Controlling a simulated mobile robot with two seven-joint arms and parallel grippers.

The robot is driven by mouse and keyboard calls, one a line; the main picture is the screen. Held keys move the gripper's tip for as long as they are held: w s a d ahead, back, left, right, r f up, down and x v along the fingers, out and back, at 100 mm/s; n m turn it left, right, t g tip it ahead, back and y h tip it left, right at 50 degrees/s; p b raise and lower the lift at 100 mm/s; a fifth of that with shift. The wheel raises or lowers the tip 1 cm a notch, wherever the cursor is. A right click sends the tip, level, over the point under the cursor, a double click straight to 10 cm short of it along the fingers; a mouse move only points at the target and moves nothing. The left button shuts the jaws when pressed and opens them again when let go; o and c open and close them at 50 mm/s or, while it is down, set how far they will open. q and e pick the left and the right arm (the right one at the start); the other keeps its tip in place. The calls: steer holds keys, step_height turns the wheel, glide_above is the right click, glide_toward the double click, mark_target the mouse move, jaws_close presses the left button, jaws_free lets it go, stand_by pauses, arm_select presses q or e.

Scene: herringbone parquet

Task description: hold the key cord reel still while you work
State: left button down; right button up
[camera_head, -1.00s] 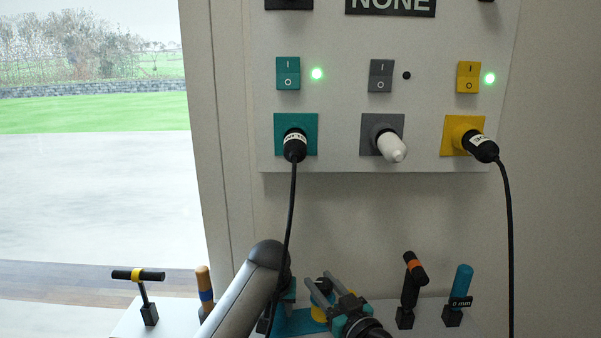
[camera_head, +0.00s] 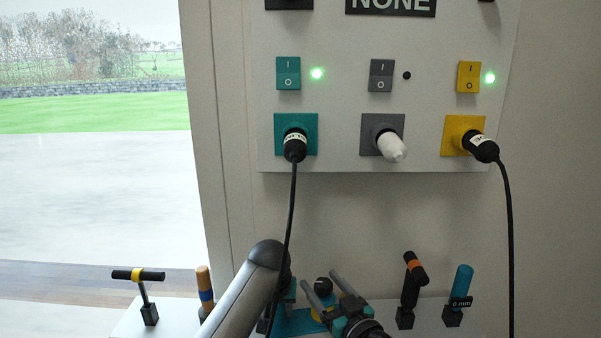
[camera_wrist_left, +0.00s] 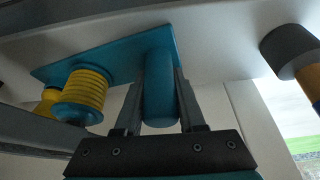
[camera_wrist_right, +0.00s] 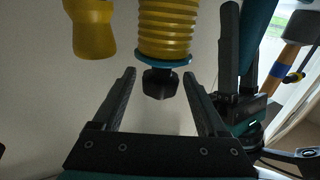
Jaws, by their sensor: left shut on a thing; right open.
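The key cord reel has a teal base plate (camera_wrist_left: 98,55), a yellow ribbed spool (camera_wrist_left: 82,95) and a plain teal post (camera_wrist_left: 160,95). My left gripper (camera_wrist_left: 160,84) is shut on the post, one finger on each side. In the head view the teal base (camera_head: 296,325) shows low in the middle, partly covered by my arms. My right gripper (camera_wrist_right: 159,75) is open and empty. The spool's black knob (camera_wrist_right: 158,83), below a teal flange, appears between its fingertips in the right wrist view; I see no finger touching it. A smooth yellow piece (camera_wrist_right: 90,28) is beside the spool.
A wall panel has teal (camera_head: 310,145), grey (camera_head: 397,125) and yellow (camera_head: 452,135) sockets. A yellow-banded T-handle (camera_head: 138,275), wooden handle (camera_head: 204,283), orange-banded handle (camera_head: 415,270) and teal handle (camera_head: 461,282) stand on the shelf.

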steer(key=v, duration=1.1)
steer(key=shift+s, duration=0.35)
